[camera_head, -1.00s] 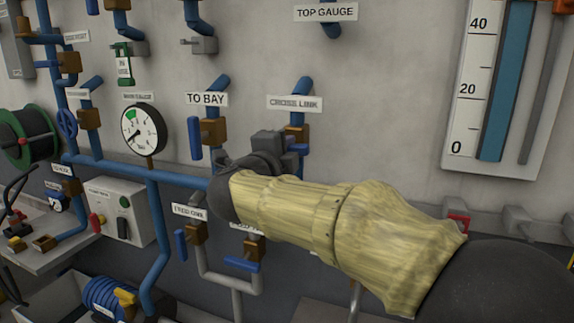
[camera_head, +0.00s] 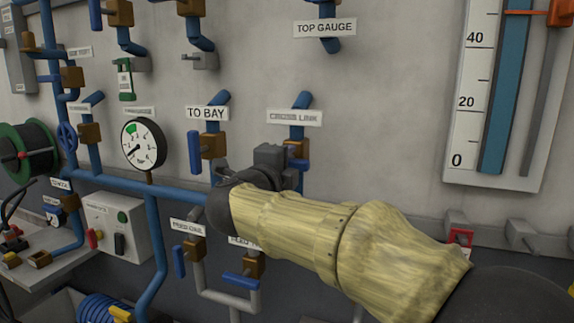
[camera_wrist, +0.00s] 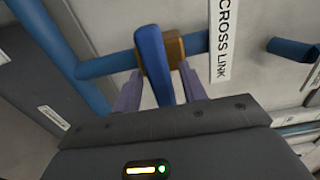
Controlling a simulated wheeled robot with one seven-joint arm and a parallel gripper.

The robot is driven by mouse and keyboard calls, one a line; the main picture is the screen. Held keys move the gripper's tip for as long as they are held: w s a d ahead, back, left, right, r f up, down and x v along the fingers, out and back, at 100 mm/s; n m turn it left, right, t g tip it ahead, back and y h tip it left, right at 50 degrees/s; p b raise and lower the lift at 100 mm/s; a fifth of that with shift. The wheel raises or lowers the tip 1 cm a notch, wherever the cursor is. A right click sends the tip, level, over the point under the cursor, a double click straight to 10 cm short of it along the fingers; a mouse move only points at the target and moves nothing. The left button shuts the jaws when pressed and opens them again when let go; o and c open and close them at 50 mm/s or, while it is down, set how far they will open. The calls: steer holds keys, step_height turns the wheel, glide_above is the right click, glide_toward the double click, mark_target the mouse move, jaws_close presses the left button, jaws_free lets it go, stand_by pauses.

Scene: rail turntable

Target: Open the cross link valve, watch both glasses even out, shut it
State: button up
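The cross link valve has a brass body (camera_head: 297,150) on a vertical blue pipe, below the CROSS LINK sign (camera_head: 294,117). In the wrist view its blue lever (camera_wrist: 152,55) lies across the pipe, in front of the brass body (camera_wrist: 178,53). My gripper (camera_wrist: 160,90) has one finger on each side of the lever's near end; narrow gaps seem to show, so it looks open around it. In the head view my gripper (camera_head: 272,165) covers part of the valve. One glass (camera_head: 504,85) shows at the right, blue up to the picture's top edge; its level and the other glass are out of view.
The TO BAY valve (camera_head: 213,145) stands close left of my gripper, its blue lever along its pipe. Two feed valves (camera_head: 193,248) with blue levers sit below. A pressure gauge (camera_head: 143,144) is further left. The wall between the valve and the glass is bare.

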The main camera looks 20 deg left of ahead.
steer(key=shift+s, duration=0.1)
steer(key=s+a+b, duration=0.1)
steer(key=s+b, duration=0.2)
steer(key=s, duration=1.4)
steer(key=shift+s+a+b, duration=0.15)
steer(key=shift+b, duration=0.25)
